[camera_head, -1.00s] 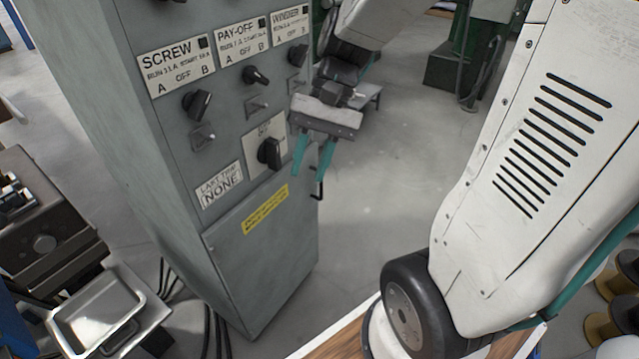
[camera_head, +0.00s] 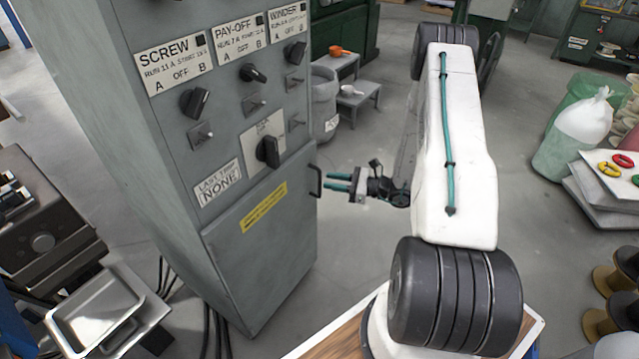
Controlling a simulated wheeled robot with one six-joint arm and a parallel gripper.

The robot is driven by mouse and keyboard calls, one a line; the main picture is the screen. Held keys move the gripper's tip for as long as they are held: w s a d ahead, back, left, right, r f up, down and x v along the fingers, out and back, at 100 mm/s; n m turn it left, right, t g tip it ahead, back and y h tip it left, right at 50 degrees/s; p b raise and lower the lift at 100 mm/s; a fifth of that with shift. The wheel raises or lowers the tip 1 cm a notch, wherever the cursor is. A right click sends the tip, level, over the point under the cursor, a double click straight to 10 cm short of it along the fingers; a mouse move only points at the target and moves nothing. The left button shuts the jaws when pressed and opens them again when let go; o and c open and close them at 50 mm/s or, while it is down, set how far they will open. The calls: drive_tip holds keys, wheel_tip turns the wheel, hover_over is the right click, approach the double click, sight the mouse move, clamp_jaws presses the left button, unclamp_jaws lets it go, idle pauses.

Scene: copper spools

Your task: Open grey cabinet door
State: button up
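The grey cabinet (camera_head: 95,120) stands at the left, with switches and labels on its upper front. Its lower door (camera_head: 265,255) is shut and bears a yellow label (camera_head: 264,207). A dark handle (camera_head: 315,181) sticks out at the door's upper right edge. My gripper (camera_head: 340,182) is just right of the handle and points left at it. Its two teal fingers are apart with a gap between them, and nothing shows in it. The fingertips are near the handle; I cannot tell whether they touch it.
A grey bin (camera_head: 324,105) and a step stool (camera_head: 360,100) stand behind the cabinet. A metal tray (camera_head: 100,310) is at lower left. Sacks (camera_head: 580,125) and stacked slabs (camera_head: 600,200) are at right. Floor around my gripper is clear.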

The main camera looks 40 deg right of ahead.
sight(320, 195)
wheel_tip(320, 195, down, 5)
drive_tip(key=d+m+t+h, duration=0.2)
drive_tip(key=d+m, duration=0.1)
drive_tip(key=x, duration=0.7)
drive_tip(key=shift+w+a+r, duration=0.1)
drive_tip(key=shift+a, duration=0.1)
clamp_jaws()
